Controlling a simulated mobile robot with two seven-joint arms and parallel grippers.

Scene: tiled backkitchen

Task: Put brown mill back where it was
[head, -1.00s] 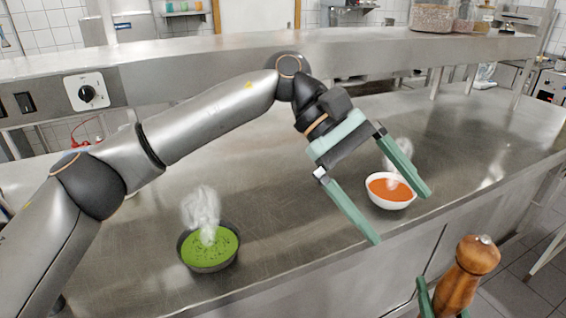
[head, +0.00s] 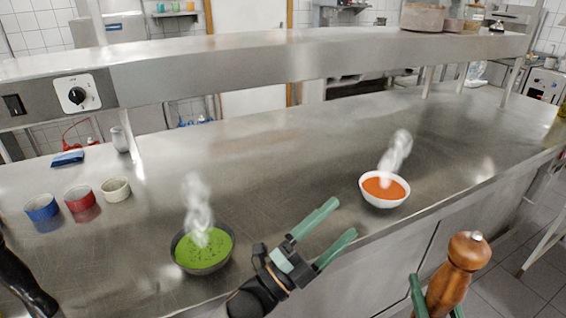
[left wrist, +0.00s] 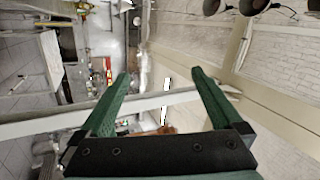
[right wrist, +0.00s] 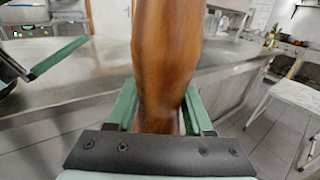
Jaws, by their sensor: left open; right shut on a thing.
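The brown mill (head: 455,275) is a wooden pepper mill with a silver knob on top, at the lower right of the head view. My right gripper (head: 436,300) is shut on it and holds it upright, off the front side of the counter. In the right wrist view the mill's wooden body (right wrist: 165,60) stands between the green fingers. My left gripper (head: 338,222) is open and empty, over the counter's front edge between the two bowls. In the left wrist view nothing lies between its fingers (left wrist: 160,85).
On the steel counter (head: 270,170) stand a dark bowl of steaming green soup (head: 203,250) and a white bowl of steaming orange soup (head: 384,190). Blue (head: 41,208), red (head: 80,198) and cream (head: 116,190) cups stand at left. A raised shelf (head: 250,65) spans the back.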

